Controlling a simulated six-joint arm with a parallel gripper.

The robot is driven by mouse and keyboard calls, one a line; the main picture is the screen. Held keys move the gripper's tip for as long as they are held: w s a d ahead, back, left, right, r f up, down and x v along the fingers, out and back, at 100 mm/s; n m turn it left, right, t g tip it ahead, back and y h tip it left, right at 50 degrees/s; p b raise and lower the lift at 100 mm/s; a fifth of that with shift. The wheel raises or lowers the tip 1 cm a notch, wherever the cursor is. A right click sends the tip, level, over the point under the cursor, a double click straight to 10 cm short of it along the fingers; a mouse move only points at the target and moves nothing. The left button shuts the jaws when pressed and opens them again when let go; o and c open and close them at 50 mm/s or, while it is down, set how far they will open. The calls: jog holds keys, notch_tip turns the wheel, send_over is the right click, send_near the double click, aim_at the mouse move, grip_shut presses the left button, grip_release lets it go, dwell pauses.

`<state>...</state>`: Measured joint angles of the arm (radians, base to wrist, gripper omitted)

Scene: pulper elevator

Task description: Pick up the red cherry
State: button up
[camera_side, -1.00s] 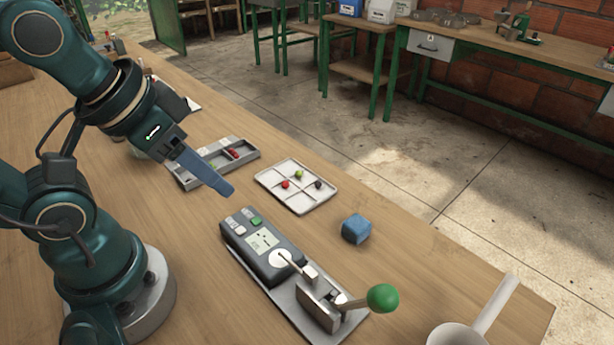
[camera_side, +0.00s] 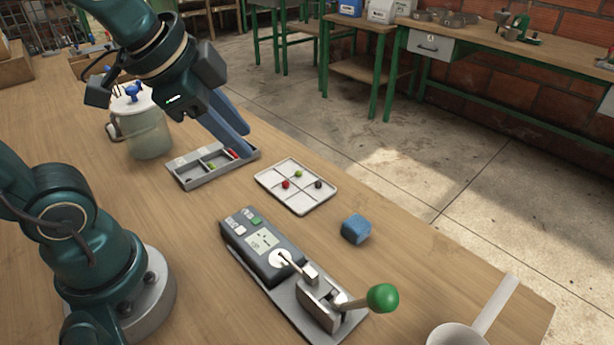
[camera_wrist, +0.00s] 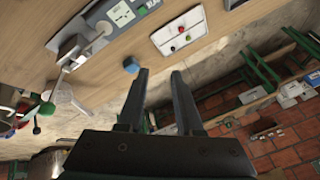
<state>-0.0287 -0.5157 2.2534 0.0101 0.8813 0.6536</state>
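The red cherry (camera_side: 285,184) lies in a left-hand compartment of the white divided tray (camera_side: 306,209). A green cherry (camera_side: 298,174) and a dark cherry (camera_side: 318,185) lie in the same tray. In the wrist view the tray (camera_wrist: 160,40) is near the top, with the red cherry (camera_wrist: 181,29) in it. My gripper (camera_side: 247,143) is in the air up and left of the tray, near the far end of the grey sorting box. In the wrist view my gripper (camera_wrist: 160,72) has its fingers apart with nothing between them.
The grey sorting box (camera_side: 190,185) holds small red and green pieces. A blue cube (camera_side: 356,229) lies right of the tray. A device with a green-knobbed lever (camera_side: 383,297) stands in front. A lidded jar (camera_side: 146,130) is behind left. A white handled cup (camera_side: 460,335) is at front right.

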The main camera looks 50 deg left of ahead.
jog(key=w+a+f+m+g, duration=0.1)
jog(key=w+a+m, duration=0.1)
jog(key=w+m, duration=0.3)
jog(key=m+g, duration=0.1)
jog(key=g, duration=0.3)
send_over(285, 182)
jog(key=f, duration=1.1)
jog(key=shift+s+d+f, duration=0.2)
jog(key=shift+s+f, duration=0.1)
jog(key=shift+f, duration=0.35)
jog(key=shift+w+a+f, duration=0.1)
jog(key=shift+f, duration=1.15)
jog(key=shift+w+a+f, duration=0.1)
jog(key=shift+f, duration=1.1)
jog(key=shift+c, duration=0.3)
grip_shut()
